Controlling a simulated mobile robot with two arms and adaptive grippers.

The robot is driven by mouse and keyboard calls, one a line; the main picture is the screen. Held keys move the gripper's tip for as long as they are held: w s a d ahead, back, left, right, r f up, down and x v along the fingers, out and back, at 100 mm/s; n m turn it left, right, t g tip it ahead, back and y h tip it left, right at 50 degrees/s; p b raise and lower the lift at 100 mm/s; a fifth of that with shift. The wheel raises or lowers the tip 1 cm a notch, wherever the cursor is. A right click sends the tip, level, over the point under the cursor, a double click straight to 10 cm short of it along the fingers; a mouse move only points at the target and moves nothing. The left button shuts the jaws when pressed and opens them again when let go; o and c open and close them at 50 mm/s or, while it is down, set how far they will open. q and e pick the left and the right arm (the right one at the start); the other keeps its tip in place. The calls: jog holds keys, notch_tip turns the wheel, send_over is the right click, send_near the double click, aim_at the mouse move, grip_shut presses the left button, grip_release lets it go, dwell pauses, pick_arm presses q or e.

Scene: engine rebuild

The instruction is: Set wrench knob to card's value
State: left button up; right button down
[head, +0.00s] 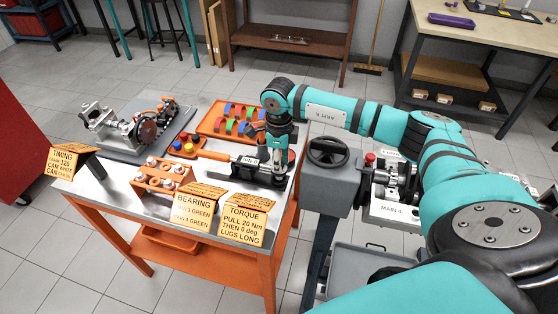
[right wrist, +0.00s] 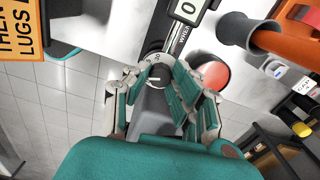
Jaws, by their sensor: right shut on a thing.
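The torque wrench (head: 250,161) lies on the bench with its orange handle (head: 213,155) to the left. Its display (right wrist: 187,9) shows 0 in the right wrist view. My right gripper (right wrist: 160,77) is shut on the grey wrench knob (right wrist: 153,77). The torque card (head: 243,226) reads "PULL 20 Nm", "THEN 0 deg", "LUGS LONG". My left gripper is out of view.
The bearing card (head: 193,212) and timing card (head: 62,164) stand along the bench's edge. An orange block (head: 160,180) and an engine assembly (head: 140,128) are further left. An orange tray (head: 213,128) with coloured pieces sits behind. A handwheel (head: 328,151) stands to the right.

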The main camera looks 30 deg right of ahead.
jog(key=c, duration=1.1)
grip_release()
notch_tip(320, 180, up, 12)
jog(key=shift+r, duration=0.1)
jog(key=shift+s, duration=0.1)
